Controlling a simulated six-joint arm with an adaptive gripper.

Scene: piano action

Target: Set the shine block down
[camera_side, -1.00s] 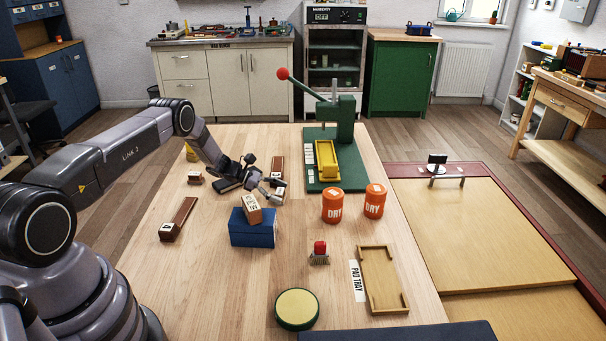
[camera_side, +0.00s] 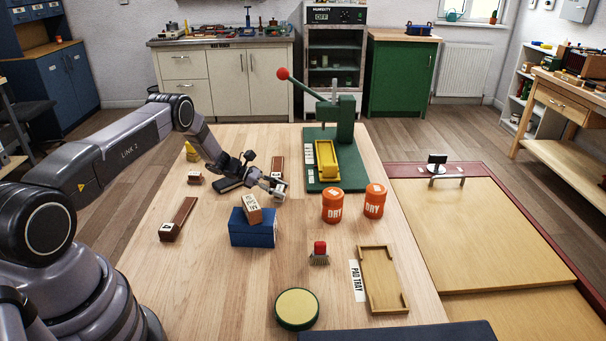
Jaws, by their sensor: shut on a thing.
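My gripper (camera_side: 275,186) is over the middle of the wooden table, just behind and to the right of the blue box. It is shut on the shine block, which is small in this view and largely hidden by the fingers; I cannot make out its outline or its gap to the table. A light wooden block (camera_side: 252,209) with lettering lies at an angle on top of the blue box (camera_side: 252,232), apart from the fingertips.
A brown labelled block (camera_side: 277,165) lies just behind my gripper; another (camera_side: 178,219) lies at left. The green press (camera_side: 345,125) stands behind right.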

